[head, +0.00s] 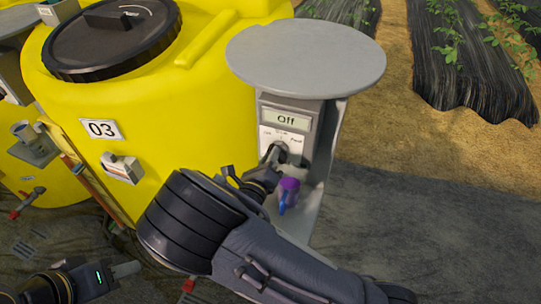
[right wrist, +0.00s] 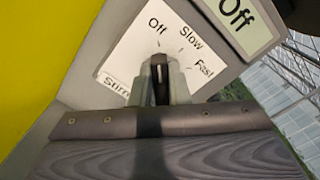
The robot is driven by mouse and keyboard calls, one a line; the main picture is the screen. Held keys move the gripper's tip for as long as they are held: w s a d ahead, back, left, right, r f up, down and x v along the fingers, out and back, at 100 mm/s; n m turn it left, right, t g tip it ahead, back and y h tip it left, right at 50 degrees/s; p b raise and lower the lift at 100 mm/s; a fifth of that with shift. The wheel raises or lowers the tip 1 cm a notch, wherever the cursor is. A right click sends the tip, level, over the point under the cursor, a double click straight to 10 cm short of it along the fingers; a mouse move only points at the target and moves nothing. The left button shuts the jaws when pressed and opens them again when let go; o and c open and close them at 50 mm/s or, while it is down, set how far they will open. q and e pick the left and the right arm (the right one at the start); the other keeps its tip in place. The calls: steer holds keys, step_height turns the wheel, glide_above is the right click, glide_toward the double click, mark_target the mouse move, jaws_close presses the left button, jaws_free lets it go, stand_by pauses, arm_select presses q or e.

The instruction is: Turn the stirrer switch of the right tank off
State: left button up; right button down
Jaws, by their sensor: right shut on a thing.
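The stirrer switch (head: 281,150) is a dark knob on a white label plate below a small display (head: 286,119) that reads "Off". It sits on the grey post right of yellow tank 03 (head: 190,130). My right gripper (head: 268,165) is shut on the knob. In the right wrist view the black knob (right wrist: 160,78) stands between the two grey fingers, with its tip toward the "Off" mark; "Slow" and "Fast" lie to its right. The fingers hide the knob's sides. My left gripper (head: 122,269) is low at the left, away from the switch; its jaw opening is unclear.
A round grey cover (head: 306,57) overhangs the panel. A purple and blue part (head: 288,193) is on the post just below the switch. A small box (head: 121,168) is on the tank's front. Open dark ground (head: 430,215) lies to the right.

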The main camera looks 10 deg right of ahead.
steer(key=c, duration=1.4)
jaws_free()
steer(key=shift+o, duration=0.2)
steer(key=b+v, duration=0.1)
steer(key=v, duration=0.6)
steer(key=shift+s+a, duration=0.25)
steer(key=shift+s, duration=0.1)
